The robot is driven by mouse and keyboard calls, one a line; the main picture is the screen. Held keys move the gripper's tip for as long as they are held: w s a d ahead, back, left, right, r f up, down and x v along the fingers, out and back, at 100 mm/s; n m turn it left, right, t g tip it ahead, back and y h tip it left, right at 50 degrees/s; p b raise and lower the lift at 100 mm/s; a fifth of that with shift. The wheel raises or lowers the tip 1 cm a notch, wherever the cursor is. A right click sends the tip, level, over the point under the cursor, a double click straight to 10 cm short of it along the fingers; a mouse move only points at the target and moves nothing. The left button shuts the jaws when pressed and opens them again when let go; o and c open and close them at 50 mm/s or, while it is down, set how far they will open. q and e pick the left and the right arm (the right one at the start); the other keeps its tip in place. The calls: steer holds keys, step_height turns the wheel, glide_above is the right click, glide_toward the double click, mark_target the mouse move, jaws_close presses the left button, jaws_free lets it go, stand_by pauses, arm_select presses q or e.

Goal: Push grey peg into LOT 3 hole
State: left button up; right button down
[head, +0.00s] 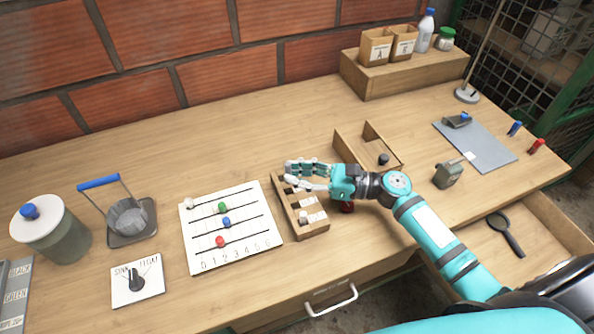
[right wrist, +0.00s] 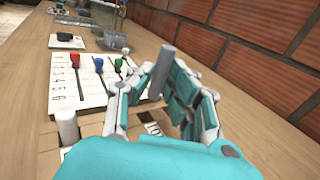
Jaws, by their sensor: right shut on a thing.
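My right gripper (head: 290,175) is over the far end of the wooden peg rack (head: 291,222). In the right wrist view its fingers (right wrist: 165,92) are closed around a grey peg (right wrist: 162,62), whose upper end sticks up above them. The peg's lower end is hidden by the fingers, so I cannot tell whether it is in a hole. The rack has white labels (head: 309,201), too small to read in the head view. A pale peg (head: 303,217) stands upright at the rack's near end and also shows in the right wrist view (right wrist: 67,126).
A numbered slider board (head: 255,235) with coloured beads lies left of the rack. A dark red object (head: 346,207) is under my right wrist. A wooden tray (head: 345,150) stands behind, with a dark knob (head: 383,159). The table between the brick wall and rack is clear.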

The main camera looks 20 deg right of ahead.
mark_target(297, 193)
steer(key=shift+f+b, duration=0.65)
steer(key=shift+f, duration=0.65)
steer(key=shift+p, duration=0.55)
stand_by(0.6)
steer(key=shift+f+b, duration=0.8)
steer(key=shift+f, duration=0.2)
steer(key=shift+r, duration=0.1)
steer(key=shift+r+p, duration=0.5)
steer(key=shift+p, duration=0.2)
stand_by(0.4)
steer(key=shift+p, duration=0.5)
stand_by(1.0)
steer(key=shift+f+b, duration=0.45)
steer(key=shift+f, duration=0.1)
